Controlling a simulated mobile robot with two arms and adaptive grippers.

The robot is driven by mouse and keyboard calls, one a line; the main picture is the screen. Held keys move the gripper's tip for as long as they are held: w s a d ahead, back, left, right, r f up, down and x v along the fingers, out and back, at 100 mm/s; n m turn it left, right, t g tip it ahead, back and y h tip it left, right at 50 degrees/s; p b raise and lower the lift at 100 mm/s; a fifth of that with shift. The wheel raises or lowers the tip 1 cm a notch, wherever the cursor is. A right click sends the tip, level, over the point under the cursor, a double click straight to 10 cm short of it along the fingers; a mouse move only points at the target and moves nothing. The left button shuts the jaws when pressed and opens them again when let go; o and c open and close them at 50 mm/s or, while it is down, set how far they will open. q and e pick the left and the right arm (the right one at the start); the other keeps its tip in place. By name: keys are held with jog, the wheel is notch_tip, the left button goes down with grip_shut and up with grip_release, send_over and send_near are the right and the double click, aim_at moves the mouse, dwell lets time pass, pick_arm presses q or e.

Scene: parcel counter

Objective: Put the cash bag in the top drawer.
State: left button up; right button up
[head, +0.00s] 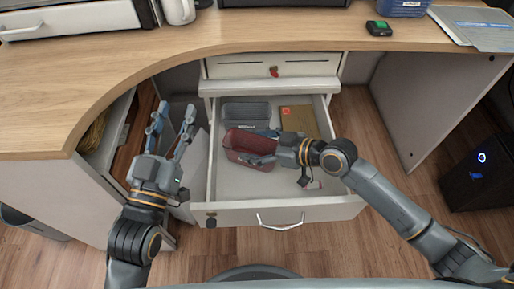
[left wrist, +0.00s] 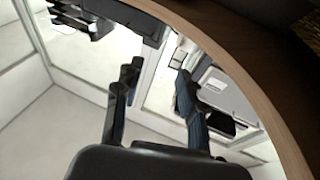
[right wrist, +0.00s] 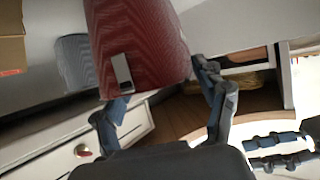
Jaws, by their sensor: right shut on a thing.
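The dark red cash bag (head: 246,150) is in my right gripper (head: 268,146), over the left part of an open white drawer (head: 232,215). I cannot tell whether the bag touches the drawer floor. In the right wrist view the bag (right wrist: 138,45) fills the space beyond the fingers and shows a pale metal tag.
In the drawer lie a grey tray (head: 247,111) and a brown box (head: 300,120) at the back. The wooden counter (head: 130,62) curves around behind and left. A black computer case (head: 478,175) stands on the floor at right.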

pick_arm(q)
jog(key=shift+s+d+r+t+h, duration=0.1)
jog(key=shift+s+r+t+h, duration=0.1)
jog(key=shift+r+t, duration=0.3)
jog(key=shift+s+r+t+h, duration=0.15)
jog(key=shift+r+t+h, duration=0.05)
jog(key=shift+r, duration=0.5)
pick_arm(e)
jog(key=shift+f, duration=0.5)
jog(key=shift+f, duration=0.1)
jog(key=o, duration=1.6)
jog(key=shift+c, duration=0.2)
pick_arm(q)
jog(key=shift+s+r, duration=0.15)
jog(key=shift+r, duration=0.15)
notch_tip(320, 180, down, 8)
jog(key=w+g+y+p, duration=0.1)
jog(key=g, duration=0.3)
jog(key=shift+a+r+y, duration=0.15)
jog(key=shift+a+y, duration=0.25)
pick_arm(e)
jog(key=v, duration=0.7)
jog(key=shift+s+d+r, duration=0.2)
pick_arm(q)
jog(key=shift+w, duration=0.1)
